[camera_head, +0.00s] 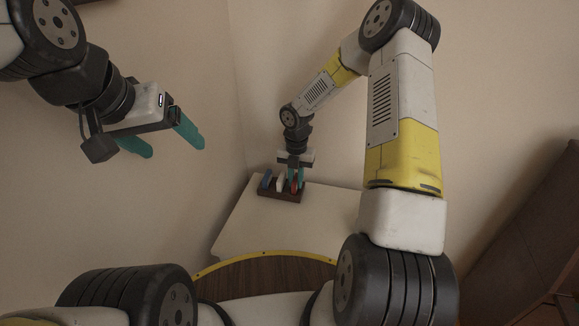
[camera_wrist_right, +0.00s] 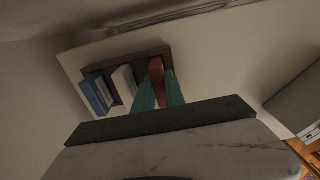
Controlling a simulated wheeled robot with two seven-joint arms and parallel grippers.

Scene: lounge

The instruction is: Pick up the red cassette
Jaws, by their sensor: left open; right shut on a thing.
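The red cassette (camera_wrist_right: 156,70) stands in a dark brown rack, at the right end of the row in the right wrist view. It also shows as a small red patch in the head view (camera_head: 294,187). My right gripper (camera_wrist_right: 158,90) has its two teal fingers on either side of the red cassette and is shut on it; it also shows above the rack in the head view (camera_head: 295,176). The cassette's lower part is hidden. My left gripper (camera_head: 168,141) is open and empty, high at the left, far from the rack.
The brown rack (camera_head: 277,194) sits on a white table (camera_head: 262,228). A blue cassette (camera_wrist_right: 96,94) and a white one (camera_wrist_right: 124,82) stand in it beside the red one. Walls rise close behind the table. A brown piece of furniture (camera_head: 520,240) is at the right.

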